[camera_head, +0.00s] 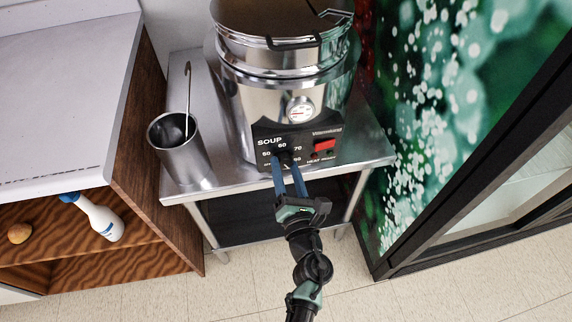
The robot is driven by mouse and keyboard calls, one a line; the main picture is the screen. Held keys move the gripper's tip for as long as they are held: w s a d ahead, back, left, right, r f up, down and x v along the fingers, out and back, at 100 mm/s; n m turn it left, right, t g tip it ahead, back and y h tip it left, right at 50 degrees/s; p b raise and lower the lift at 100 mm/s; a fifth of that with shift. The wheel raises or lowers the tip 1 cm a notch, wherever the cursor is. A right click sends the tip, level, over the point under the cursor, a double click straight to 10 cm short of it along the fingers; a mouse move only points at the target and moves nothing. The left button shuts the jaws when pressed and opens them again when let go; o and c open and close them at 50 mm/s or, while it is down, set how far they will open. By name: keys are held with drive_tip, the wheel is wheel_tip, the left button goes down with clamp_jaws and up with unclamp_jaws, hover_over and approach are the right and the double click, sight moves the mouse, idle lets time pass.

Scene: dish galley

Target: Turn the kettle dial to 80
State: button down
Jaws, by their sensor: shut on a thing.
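The steel soup kettle (262,92) stands on a steel table, its lid on top. Its black front panel (325,143) carries the word SOUP, a number scale and a red switch. The dial (286,156) is a dark knob in the middle of the scale, partly hidden by my fingers. I can read 50, 60 and 70 around it; the other marks are small or covered, and I cannot tell where its pointer stands. My gripper (287,164) reaches the panel from the front, with its two blue fingers shut on the dial.
A steel cup (181,152) with a ladle handle stands left of the kettle on the steel table (357,152). A green patterned panel (440,90) is close on the right. Floor in front is clear.

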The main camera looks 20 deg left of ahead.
drive_tip(key=m+p, duration=0.1)
drive_tip(key=m, duration=0.3)
drive_tip(key=shift+r+m+p, duration=0.1)
drive_tip(key=shift+m+p, duration=0.3)
drive_tip(key=m+p, duration=0.2)
drive_tip(key=m, duration=0.3)
drive_tip(key=m+p, duration=0.2)
drive_tip(key=m, duration=0.3)
drive_tip(key=shift+m, duration=0.4)
drive_tip(key=m+p, duration=0.1)
drive_tip(key=m, duration=0.4)
drive_tip(key=shift+p, duration=0.4)
drive_tip(key=m+p, duration=0.1)
drive_tip(key=m, duration=0.4)
drive_tip(key=shift+m, duration=0.4)
drive_tip(key=m+p, duration=0.1)
drive_tip(key=m, duration=0.3)
drive_tip(key=shift+m, duration=0.3)
drive_tip(key=m+p, duration=0.1)
drive_tip(key=m, duration=0.9)
